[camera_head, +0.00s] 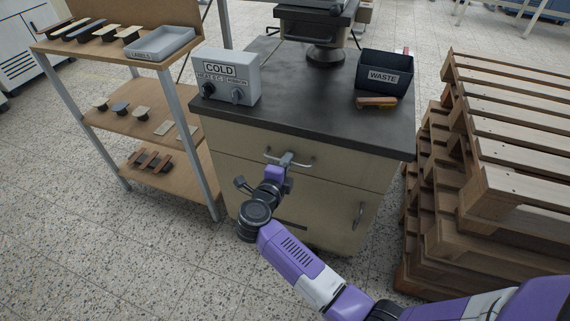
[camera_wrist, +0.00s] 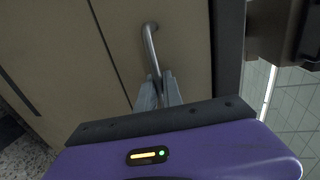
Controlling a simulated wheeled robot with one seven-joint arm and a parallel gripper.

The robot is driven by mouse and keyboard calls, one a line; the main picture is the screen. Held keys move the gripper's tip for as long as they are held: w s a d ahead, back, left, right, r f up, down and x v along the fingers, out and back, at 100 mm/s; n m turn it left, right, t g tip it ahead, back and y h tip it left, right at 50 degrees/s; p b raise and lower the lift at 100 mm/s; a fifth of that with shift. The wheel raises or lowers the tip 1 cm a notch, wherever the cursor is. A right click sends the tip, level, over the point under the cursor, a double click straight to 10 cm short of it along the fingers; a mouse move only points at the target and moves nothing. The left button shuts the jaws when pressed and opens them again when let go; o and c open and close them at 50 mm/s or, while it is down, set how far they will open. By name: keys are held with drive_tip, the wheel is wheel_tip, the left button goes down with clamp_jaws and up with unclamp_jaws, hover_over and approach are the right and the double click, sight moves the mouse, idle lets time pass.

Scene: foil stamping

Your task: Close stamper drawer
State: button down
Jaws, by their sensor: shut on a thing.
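The stamper drawer (camera_head: 235,146) is the wide upper drawer of the beige cabinet, under the dark worktop. In the head view its front looks about flush with the cabinet. Its metal bar handle (camera_head: 302,166) runs across the front. My gripper (camera_head: 287,158) is at the left-middle of this handle. In the wrist view the two grey fingers (camera_wrist: 158,88) are closed around the lower part of the curved handle (camera_wrist: 150,45). The drawer's inside is not visible.
A door with a vertical handle (camera_head: 359,214) sits below. The worktop holds a COLD control box (camera_head: 226,78), a WASTE bin (camera_head: 385,75) and a brush (camera_head: 376,102). A shelf rack (camera_head: 187,108) stands left, stacked pallets (camera_head: 500,190) right.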

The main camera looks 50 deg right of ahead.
drive_tip(key=shift+d, duration=0.15)
drive_tip(key=c, duration=1.5)
unclamp_jaws()
drive_tip(key=shift+w, duration=0.1)
drive_tip(key=shift+c, duration=0.2)
drive_tip(key=shift+o, duration=0.2)
drive_tip(key=shift+r, duration=0.1)
drive_tip(key=p+v, duration=0.1)
drive_tip(key=v, duration=0.6)
drive_tip(key=shift+a+p, duration=0.35)
drive_tip(key=shift+a, duration=0.05)
